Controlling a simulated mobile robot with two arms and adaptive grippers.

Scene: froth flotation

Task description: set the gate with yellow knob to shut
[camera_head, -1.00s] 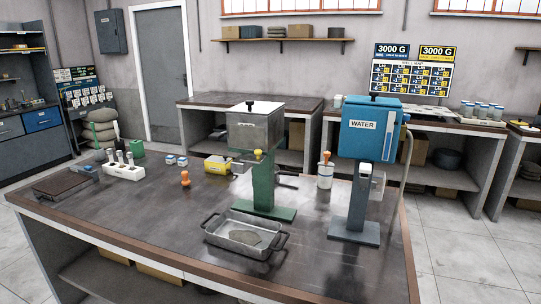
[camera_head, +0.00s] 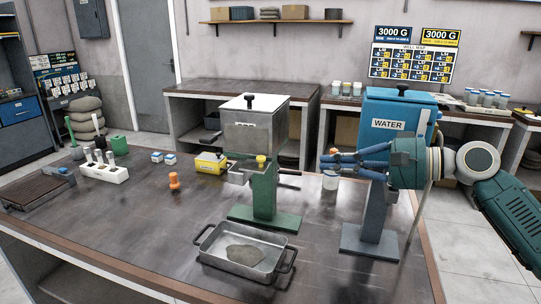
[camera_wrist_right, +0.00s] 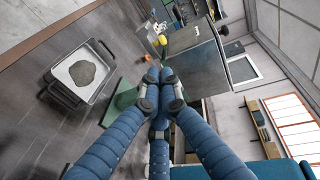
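The yellow knob (camera_head: 261,160) sits at the top of the green stand (camera_head: 264,195), just below the front of the grey metal hopper (camera_head: 254,130). It also shows in the right wrist view (camera_wrist_right: 162,40), beyond my fingertips. The gate plate itself is too small to make out clearly. My right gripper (camera_head: 325,160) reaches in from the right in front of the blue water tank. It points left towards the knob and is apart from it. Its blue fingers come together at the tips (camera_wrist_right: 160,76) with nothing seen between them. My left gripper is out of view.
The blue water tank (camera_head: 388,108) on its grey stand is behind my right gripper. A metal pan (camera_head: 214,259) with grey material sits in front of the green stand. A yellow box (camera_head: 207,163) and an orange-topped stamp (camera_head: 174,181) stand left. The table's left front is clear.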

